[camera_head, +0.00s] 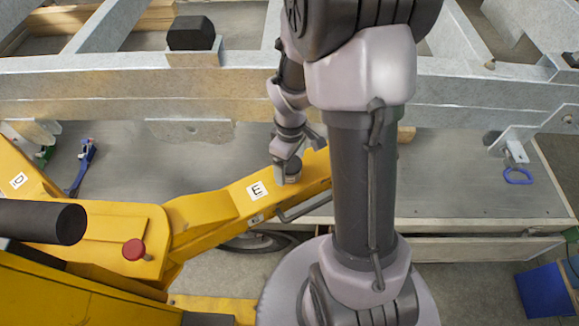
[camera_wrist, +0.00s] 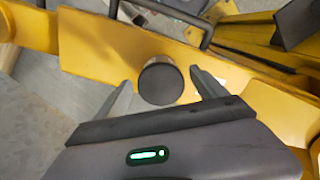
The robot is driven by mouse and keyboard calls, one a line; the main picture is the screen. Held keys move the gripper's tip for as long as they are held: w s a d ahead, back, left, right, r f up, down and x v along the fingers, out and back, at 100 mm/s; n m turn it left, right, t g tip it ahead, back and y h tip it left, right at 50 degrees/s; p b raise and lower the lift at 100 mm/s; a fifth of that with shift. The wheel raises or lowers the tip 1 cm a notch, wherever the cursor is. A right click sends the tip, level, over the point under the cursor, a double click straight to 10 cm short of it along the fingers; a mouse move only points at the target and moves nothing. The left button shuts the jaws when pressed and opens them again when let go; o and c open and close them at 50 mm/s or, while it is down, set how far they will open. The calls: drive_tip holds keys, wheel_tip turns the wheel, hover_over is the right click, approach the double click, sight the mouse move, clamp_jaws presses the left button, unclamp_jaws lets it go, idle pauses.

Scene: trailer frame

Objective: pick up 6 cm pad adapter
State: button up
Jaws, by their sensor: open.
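The pad adapter (camera_wrist: 161,84) is a short round piece with a dark top and a metallic side. It sits on the yellow arm of the lift (camera_head: 215,207). In the wrist view it lies between the two fingertips of my gripper (camera_wrist: 162,88), with a visible gap on each side. My gripper is open and empty. In the head view the adapter (camera_head: 292,172) shows at the fingers of my gripper (camera_head: 287,172), partly hidden by them. How far the fingers reach down beside it is hard to tell.
A label "E" (camera_head: 256,190) is on the yellow arm left of the adapter. A thin metal handle (camera_head: 303,208) runs along its near side. The grey trailer beam (camera_head: 130,92) crosses behind. A red knob (camera_head: 134,249) and a black cylinder (camera_head: 45,222) stand at the left.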

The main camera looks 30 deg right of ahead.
drive_tip(key=shift+f, duration=0.1)
drive_tip(key=shift+s+a, duration=0.1)
drive_tip(key=shift+s, duration=0.05)
drive_tip(key=shift+c, duration=1.1)
drive_tip(key=c, duration=0.3)
clamp_jaws()
